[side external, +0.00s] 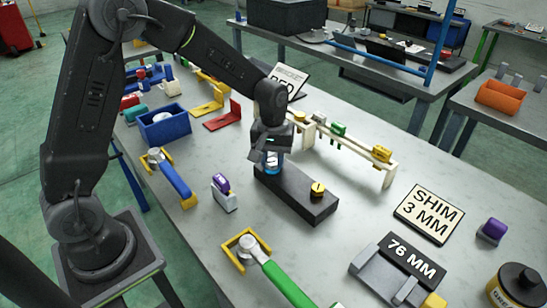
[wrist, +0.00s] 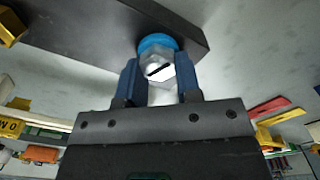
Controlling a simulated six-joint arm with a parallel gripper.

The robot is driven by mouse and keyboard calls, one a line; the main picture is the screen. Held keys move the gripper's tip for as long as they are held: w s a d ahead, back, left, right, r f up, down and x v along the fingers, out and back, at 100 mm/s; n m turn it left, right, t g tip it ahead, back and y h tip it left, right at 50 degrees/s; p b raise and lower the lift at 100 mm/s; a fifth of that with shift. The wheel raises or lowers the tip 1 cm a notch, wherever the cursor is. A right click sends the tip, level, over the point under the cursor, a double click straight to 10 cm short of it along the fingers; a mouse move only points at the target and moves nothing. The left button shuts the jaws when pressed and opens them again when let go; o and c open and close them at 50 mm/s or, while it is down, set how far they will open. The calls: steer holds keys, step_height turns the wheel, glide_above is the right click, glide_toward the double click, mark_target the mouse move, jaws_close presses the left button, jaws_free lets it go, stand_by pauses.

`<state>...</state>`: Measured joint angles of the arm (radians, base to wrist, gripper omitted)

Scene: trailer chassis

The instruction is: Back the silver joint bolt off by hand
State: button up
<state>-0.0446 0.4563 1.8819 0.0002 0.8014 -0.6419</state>
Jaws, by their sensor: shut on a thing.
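The silver joint bolt (wrist: 158,68) has a hex head with a dark mark across it. It stands in a blue ring or collar (wrist: 158,42) on a dark block (side external: 310,202). My gripper (wrist: 160,80) is shut on the bolt, with one blue-padded finger on each side of the head. In the side view my gripper (side external: 270,158) points down at the far left end of the block. How far the bolt is threaded in cannot be seen.
A brass slotted bolt (side external: 318,189) stands on the block's near end. A cream rail (side external: 350,150) with coloured clips is close behind. A blue-handled wrench (side external: 174,180), a green-handled wrench (side external: 285,283), a purple-topped piece (side external: 222,190) and a blue bin (side external: 165,128) lie around.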

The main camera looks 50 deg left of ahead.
mark_target(269, 161)
steer(key=n, duration=0.7)
steer(key=shift+s+a+f, duration=0.1)
steer(key=shift+s+f, duration=0.1)
steer(key=shift+s, duration=0.15)
steer(key=n, duration=0.6)
steer(key=shift+s+n, duration=0.2)
steer(key=shift+n, duration=0.2)
steer(key=o, duration=0.9)
steer(key=shift+w+r, duration=0.1)
steer(key=shift+r, duration=0.05)
step_height(269, 161, up, 14)
steer(key=shift+f, duration=0.1)
